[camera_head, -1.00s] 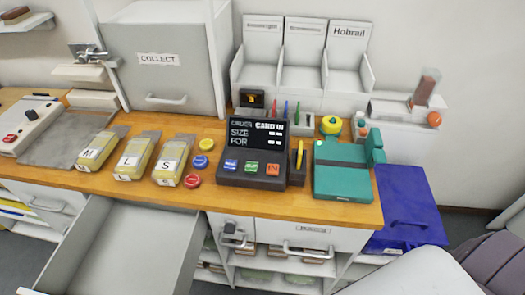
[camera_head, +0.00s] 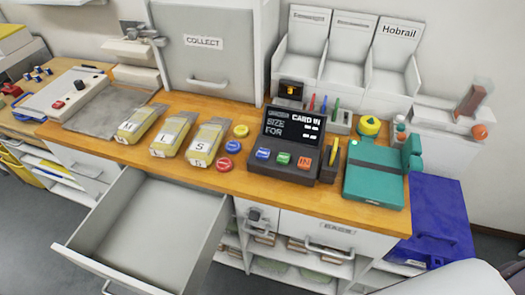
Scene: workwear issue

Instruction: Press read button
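A dark console (camera_head: 286,145) stands on the wooden counter, with a tilted screen (camera_head: 291,126) showing words such as "CARD IN", "SIZE" and "FOR". Its front has a blue button (camera_head: 263,154), a green button (camera_head: 283,158) and a red-orange button (camera_head: 304,162) with lettering too small to read surely. A loose red round piece (camera_head: 224,164), a blue one (camera_head: 233,146) and a yellow one (camera_head: 241,130) sit left of the console. No button is clearly labelled "read". Neither of my grippers is in view.
An open, empty drawer (camera_head: 150,225) juts out below the counter's left part. Yellow packs marked M, L and S (camera_head: 208,141) lie left of the console. A teal case (camera_head: 373,173) stands right of it. A grey "COLLECT" cabinet (camera_head: 207,75) stands behind. A blue bin (camera_head: 440,215) is at right.

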